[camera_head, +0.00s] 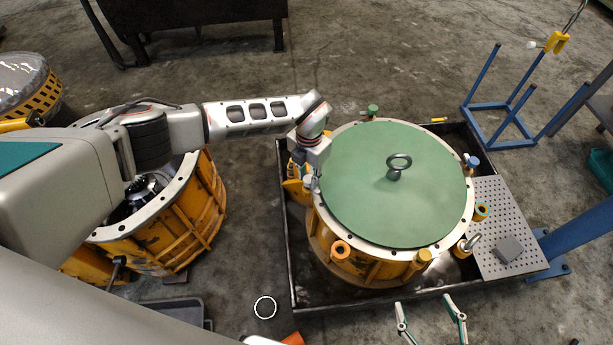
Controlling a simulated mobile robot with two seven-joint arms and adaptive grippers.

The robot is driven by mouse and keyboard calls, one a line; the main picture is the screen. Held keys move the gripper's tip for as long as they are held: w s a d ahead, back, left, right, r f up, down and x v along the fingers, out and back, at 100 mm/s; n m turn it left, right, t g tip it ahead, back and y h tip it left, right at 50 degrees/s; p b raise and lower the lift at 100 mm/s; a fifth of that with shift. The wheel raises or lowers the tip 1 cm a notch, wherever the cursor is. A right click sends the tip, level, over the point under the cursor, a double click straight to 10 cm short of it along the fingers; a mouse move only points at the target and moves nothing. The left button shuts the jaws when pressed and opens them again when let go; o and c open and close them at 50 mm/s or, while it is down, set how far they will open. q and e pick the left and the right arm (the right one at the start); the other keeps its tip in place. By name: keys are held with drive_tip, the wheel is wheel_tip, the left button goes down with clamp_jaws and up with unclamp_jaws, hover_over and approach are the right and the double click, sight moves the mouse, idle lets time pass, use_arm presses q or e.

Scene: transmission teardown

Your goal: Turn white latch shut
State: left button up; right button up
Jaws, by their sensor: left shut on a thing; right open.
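The drum-shaped orange housing (345,266) stands in a dark tray, topped by a round green lid (350,180) with a metal eye ring (399,166). Coloured latches sit around its pale rim. The white latch (307,181) is at the rim's left side, mostly hidden by my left gripper. My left gripper (314,183) reaches in from the left, points down and is shut on the white latch. How far the latch is turned cannot be told. My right gripper (429,307) is open and empty at the bottom edge, in front of the tray.
Around the rim are green (373,111), blue (472,163), orange (340,249) and yellow (422,258) latches. A perforated plate (490,225) lies at the tray's right. A second open orange housing (190,225) stands left, beneath my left arm. A blue frame (500,143) stands at right.

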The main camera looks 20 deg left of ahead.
use_arm(q)
drive_tip(key=shift+w+r+n+p, duration=0.1)
drive_tip(key=shift+r+n+p, duration=0.15)
drive_tip(key=shift+n, duration=0.25)
drive_tip(key=shift+r+n+p, duration=0.1)
drive_tip(key=shift+n+p, duration=0.15)
drive_tip(key=shift+n, duration=0.25)
drive_tip(key=n+p, duration=0.1)
drive_tip(key=n, duration=0.1)
drive_tip(key=shift+f+n, duration=0.1)
drive_tip(key=shift+n, duration=0.2)
drive_tip(key=n+p, duration=0.1)
drive_tip(key=n, duration=0.2)
drive_tip(key=shift+f+n+p, duration=0.1)
drive_tip(key=shift+n+p, duration=0.2)
drive_tip(key=shift+p, duration=0.05)
drive_tip(key=shift+f+n+p, duration=0.1)
drive_tip(key=shift+n+p, duration=0.2)
drive_tip(key=shift+n, duration=1.1)
use_arm(e)
drive_tip(key=shift+s+d+r, duration=0.15)
drive_tip(key=shift+s+d, duration=0.2)
drive_tip(key=shift+d, duration=0.35)
use_arm(q)
drive_tip(key=shift+f, duration=0.1)
use_arm(e)
drive_tip(key=shift+s+f, duration=0.2)
drive_tip(key=shift+s, duration=0.05)
